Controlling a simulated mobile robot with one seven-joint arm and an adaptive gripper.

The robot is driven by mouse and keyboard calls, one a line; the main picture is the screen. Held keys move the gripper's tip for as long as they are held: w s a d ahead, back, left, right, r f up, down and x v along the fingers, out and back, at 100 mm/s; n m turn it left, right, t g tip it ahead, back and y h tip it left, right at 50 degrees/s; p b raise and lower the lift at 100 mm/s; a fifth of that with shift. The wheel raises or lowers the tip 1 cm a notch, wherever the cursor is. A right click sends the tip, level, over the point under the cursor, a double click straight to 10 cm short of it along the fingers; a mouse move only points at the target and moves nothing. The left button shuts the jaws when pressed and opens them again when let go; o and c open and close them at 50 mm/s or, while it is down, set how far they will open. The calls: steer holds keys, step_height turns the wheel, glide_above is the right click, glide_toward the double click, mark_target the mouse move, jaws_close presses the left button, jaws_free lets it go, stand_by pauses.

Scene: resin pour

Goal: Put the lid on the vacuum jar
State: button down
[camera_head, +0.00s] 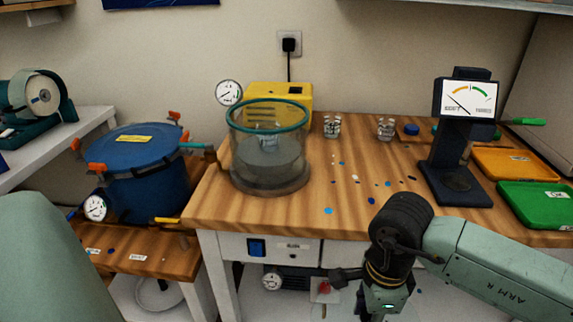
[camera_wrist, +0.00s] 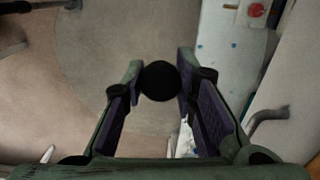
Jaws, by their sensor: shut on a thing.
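The vacuum jar (camera_head: 268,172) is a clear cylinder with a teal rim, upright on the wooden bench. Its top is open, and a small clear cup (camera_head: 268,139) shows inside. In the wrist view my gripper (camera_wrist: 160,82) is shut on a round black knob (camera_wrist: 160,81). A faint, see-through round disc (camera_wrist: 110,85) spreads around the knob and appears to be the lid. In the head view my wrist is low, in front of the bench and right of the jar; the fingers and lid cannot be made out there.
A yellow pump (camera_head: 292,94) stands behind the jar, with a gauge (camera_head: 229,93) beside it. A blue pressure pot (camera_head: 145,175) is at left. Clear cups (camera_head: 332,127), a dark gauge stand (camera_head: 455,180) and coloured trays (camera_head: 535,205) are at right. Small coloured drops dot the bench between.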

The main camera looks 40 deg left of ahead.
steer(key=w+d+f+n, duration=0.3)
steer(key=w+f, duration=0.3)
steer(key=f, duration=0.4)
steer(key=w+d+f+n, duration=0.3)
steer(key=w+d+f, duration=0.2)
steer(key=f, duration=0.5)
steer(key=w+d+f+n, duration=0.4)
steer(key=w+f, duration=0.3)
steer(key=f, duration=0.3)
steer(key=shift+w+d+f, duration=0.15)
steer(key=shift+w+d, duration=0.05)
steer(key=shift+w, duration=0.2)
